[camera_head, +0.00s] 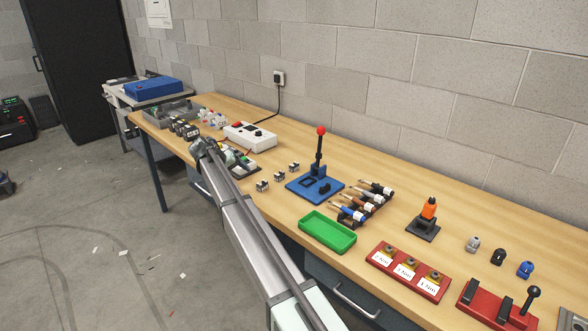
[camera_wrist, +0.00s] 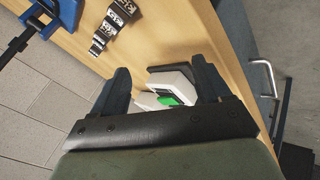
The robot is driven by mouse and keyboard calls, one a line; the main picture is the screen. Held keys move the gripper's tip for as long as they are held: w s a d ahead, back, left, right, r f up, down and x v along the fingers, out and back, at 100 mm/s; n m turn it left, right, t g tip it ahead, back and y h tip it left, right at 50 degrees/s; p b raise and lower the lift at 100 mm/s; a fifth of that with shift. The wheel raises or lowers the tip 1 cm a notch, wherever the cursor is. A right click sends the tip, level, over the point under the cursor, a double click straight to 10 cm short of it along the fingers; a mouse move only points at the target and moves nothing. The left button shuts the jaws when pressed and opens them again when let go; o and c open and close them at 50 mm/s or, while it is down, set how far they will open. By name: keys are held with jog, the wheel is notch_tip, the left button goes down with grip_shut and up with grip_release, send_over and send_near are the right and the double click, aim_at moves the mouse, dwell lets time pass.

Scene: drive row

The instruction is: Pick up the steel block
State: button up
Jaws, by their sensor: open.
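Three small grey-and-black metallic blocks stand in a slanting row on the bench, left of the blue stand: a near one (camera_head: 262,186), a middle one (camera_head: 279,176) and a far one (camera_head: 294,167). I cannot tell for sure which is the steel block. In the wrist view the same row shows at the upper left: blocks (camera_wrist: 122,9), (camera_wrist: 107,28) and (camera_wrist: 97,45). My gripper (camera_wrist: 160,65) is open and empty, to one side of the row. Between its fingers, further off, a white-and-green device (camera_wrist: 172,88) shows. In the head view my arm hides much of my gripper.
The blue stand (camera_head: 314,187) with a red-topped lever rises right of the blocks. Screwdrivers (camera_head: 365,200), a green tray (camera_head: 328,232) and a red rack (camera_head: 408,271) lie further right. A white box (camera_head: 250,135) stands behind my arm's end. Bare wood surrounds the blocks.

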jog(key=w+d+r+n+g+y, duration=0.2)
jog(key=w+d+r, duration=0.1)
jog(key=w+d, duration=0.3)
jog(key=w+d+r+n+g+y, duration=0.1)
jog(key=w+d+r+n+g, duration=0.15)
jog(key=d, duration=0.65)
jog(key=w+d+r+n+g+y, duration=0.2)
jog(key=w+d+r, duration=0.2)
jog(key=w+d, duration=0.25)
send_over(294, 167)
jog(key=w, duration=0.2)
jog(key=shift+m, duration=0.25)
jog(key=f, duration=0.7)
jog(key=shift+s+f, duration=0.25)
jog(key=shift+f, duration=0.05)
jog(key=shift+w+f, duration=0.2)
jog(key=shift+f, duration=2.75)
jog(key=shift+c, duration=0.2)
jog(key=c, duration=1.3)
jog(key=shift+r, duration=0.15)
